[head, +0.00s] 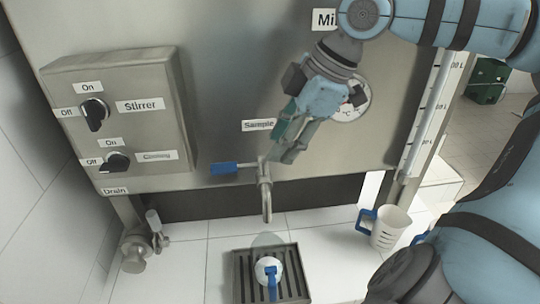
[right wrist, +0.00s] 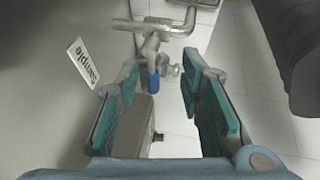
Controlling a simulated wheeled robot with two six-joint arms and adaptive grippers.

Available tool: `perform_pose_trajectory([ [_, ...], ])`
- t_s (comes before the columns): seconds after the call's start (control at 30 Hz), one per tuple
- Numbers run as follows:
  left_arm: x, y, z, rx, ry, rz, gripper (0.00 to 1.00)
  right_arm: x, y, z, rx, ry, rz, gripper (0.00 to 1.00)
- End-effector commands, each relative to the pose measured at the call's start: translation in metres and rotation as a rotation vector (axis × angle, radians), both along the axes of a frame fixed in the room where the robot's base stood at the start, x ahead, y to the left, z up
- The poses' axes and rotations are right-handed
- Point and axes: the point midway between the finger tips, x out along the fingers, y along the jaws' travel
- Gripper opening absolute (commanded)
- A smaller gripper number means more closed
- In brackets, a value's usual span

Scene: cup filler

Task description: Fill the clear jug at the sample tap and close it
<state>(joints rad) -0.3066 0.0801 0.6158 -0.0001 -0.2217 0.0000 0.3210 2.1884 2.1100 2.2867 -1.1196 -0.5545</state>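The clear jug (head: 267,240) stands on the drain grate under the sample tap, with its blue handle facing the front. Its contents cannot be made out. The sample tap (head: 265,195) sticks out from the steel tank, spout down. Its blue lever (head: 222,169) points left, crosswise to the spout; no stream shows. My right gripper (head: 282,150) is open and empty, just above and to the right of the tap. In the right wrist view its teal-padded fingers (right wrist: 160,68) are apart, and the blue lever (right wrist: 153,82) shows in the gap between them. My left gripper is not in view.
A whitish jug (head: 388,230) with a blue handle stands right of the grate (head: 240,280). A control box (head: 125,120) with two black knobs juts from the tank at left. A drain valve (head: 142,250) is below it. The tiled floor between is clear.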

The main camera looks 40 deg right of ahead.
Motion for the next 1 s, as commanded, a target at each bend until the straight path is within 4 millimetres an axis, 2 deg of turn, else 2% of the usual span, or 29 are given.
perform_pose_trajectory([
  [0.03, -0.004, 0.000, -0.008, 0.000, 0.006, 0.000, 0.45, 0.006, 0.002, -0.017, -0.002, 0.008, -0.001, 0.35],
  [0.2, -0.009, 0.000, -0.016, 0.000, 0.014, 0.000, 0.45, 0.021, 0.007, -0.046, -0.002, 0.009, -0.003, 0.35],
  [0.27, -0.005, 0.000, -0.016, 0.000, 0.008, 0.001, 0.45, 0.023, 0.008, -0.050, -0.001, 0.007, -0.005, 0.35],
  [0.43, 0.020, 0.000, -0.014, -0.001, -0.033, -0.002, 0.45, 0.025, 0.009, -0.052, 0.000, 0.004, -0.006, 0.35],
  [0.57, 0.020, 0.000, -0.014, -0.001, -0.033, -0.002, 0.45, 0.024, 0.009, -0.052, 0.000, 0.004, -0.006, 0.35],
  [0.7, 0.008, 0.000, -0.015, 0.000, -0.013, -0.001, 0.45, 0.024, 0.009, -0.052, 0.000, 0.004, -0.006, 0.12],
  [0.8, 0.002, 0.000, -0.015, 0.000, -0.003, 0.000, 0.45, 0.024, 0.009, -0.052, 0.001, 0.005, -0.005, 0.00],
  [1.0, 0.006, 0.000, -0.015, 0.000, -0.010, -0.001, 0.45, 0.024, 0.010, -0.052, 0.001, 0.006, -0.004, 0.00],
])
